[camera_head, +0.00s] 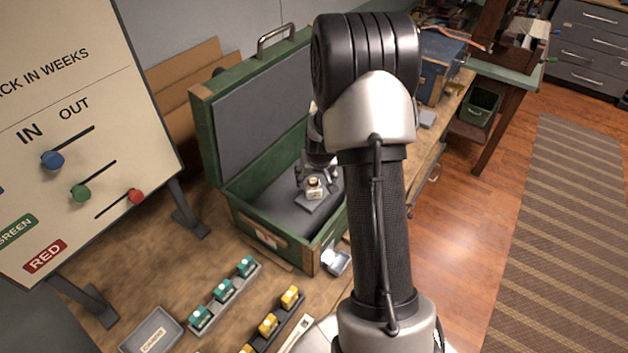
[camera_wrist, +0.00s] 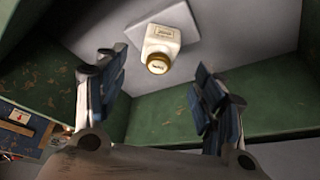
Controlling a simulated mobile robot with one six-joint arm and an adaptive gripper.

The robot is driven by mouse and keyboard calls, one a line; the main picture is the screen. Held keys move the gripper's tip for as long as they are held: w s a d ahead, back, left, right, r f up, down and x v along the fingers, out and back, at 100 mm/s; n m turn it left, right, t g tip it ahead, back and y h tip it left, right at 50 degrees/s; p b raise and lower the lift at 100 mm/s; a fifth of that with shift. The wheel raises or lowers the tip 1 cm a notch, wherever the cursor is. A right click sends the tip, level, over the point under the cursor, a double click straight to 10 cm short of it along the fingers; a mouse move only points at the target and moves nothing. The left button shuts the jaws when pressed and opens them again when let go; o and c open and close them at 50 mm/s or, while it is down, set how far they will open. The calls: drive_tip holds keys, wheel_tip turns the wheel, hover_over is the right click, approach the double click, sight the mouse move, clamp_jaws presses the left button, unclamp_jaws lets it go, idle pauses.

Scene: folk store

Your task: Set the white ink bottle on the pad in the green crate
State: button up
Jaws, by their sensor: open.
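The white ink bottle (camera_head: 314,187) with a gold-brown cap rests on the grey pad (camera_head: 313,203) inside the open green crate (camera_head: 272,235). In the wrist view the bottle (camera_wrist: 163,42) sits on the pale square pad (camera_wrist: 134,30), cap towards me. My gripper (camera_wrist: 158,77) is open and empty, its two dark-blue-padded fingers spread on either side of the view. The bottle shows beyond the fingertips with clear space around it. In the head view my gripper (camera_head: 313,172) is down in the crate by the bottle, partly hidden behind my arm.
The crate's raised lid (camera_head: 262,100) stands behind. In front are a rack of green-teal bottles (camera_head: 224,290), a rack of yellow bottles (camera_head: 269,324) and a grey tray (camera_head: 152,332). A sign board (camera_head: 75,120) stands at left. A small pale box (camera_head: 336,262) sits by the crate's front corner.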

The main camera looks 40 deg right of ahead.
drive_tip(key=s+a+r+n, duration=0.1)
drive_tip(key=s+a+r, duration=0.2)
drive_tip(key=a+r, duration=0.3)
drive_tip(key=s+a+r+n+y, duration=0.1)
drive_tip(key=s+a+r, duration=0.25)
drive_tip(key=r, duration=0.45)
drive_tip(key=s+a+r+n, duration=0.1)
drive_tip(key=s+a+r, duration=0.1)
drive_tip(key=a+r, duration=0.45)
drive_tip(key=s+a+r+n, duration=0.1)
drive_tip(key=s+a+r, duration=0.2)
drive_tip(key=s, duration=0.6)
drive_tip(key=s+a+r+n+y, duration=0.1)
drive_tip(key=s+a+r, duration=0.2)
drive_tip(key=s, duration=0.6)
drive_tip(key=a, duration=0.2)
drive_tip(key=shift+s+a, duration=0.2)
drive_tip(key=shift+a, duration=0.2)
drive_tip(key=shift+f, duration=0.4)
